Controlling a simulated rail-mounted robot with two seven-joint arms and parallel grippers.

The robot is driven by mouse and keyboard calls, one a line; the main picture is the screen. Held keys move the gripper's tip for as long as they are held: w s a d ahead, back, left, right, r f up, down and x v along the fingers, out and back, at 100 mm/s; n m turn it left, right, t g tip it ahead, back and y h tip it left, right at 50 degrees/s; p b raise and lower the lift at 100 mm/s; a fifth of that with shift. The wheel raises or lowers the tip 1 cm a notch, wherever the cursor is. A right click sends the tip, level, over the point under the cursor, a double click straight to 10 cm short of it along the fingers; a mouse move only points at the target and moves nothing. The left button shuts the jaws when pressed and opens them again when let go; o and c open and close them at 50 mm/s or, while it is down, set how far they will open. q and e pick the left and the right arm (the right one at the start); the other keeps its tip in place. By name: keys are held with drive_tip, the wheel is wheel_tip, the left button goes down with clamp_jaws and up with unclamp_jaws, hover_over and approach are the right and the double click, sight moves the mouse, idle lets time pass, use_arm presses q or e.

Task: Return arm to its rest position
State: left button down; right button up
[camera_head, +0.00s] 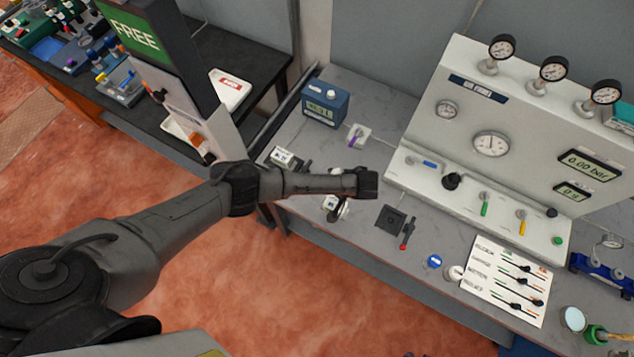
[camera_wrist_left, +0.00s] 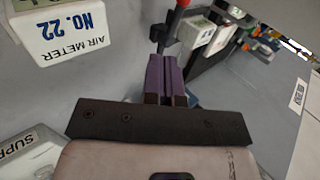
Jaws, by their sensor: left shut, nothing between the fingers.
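My left arm (camera_head: 190,215) comes in from the left of the head view and reaches over the front edge of the grey bench. Its far end (camera_head: 366,183) hangs over the bench top, left of the gauge panel. I cannot make out the fingers there. In the left wrist view my left gripper (camera_wrist_left: 166,62) shows two purple fingers pressed together, with nothing between them. A pale block marked AIR METER NO. 22 (camera_wrist_left: 62,28) lies to the upper left of the fingers. My right gripper is in neither view.
The gauge panel (camera_head: 490,143) stands at the back right. A blue meter box (camera_head: 325,103), a purple-handled valve (camera_head: 358,135) and a dark plate with a red-tipped lever (camera_head: 391,219) are on the bench. A FREE sign (camera_head: 137,31) stands left. A white card (camera_head: 506,279) lies front right.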

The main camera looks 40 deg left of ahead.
use_arm(q)
drive_tip(key=shift+v, duration=1.2)
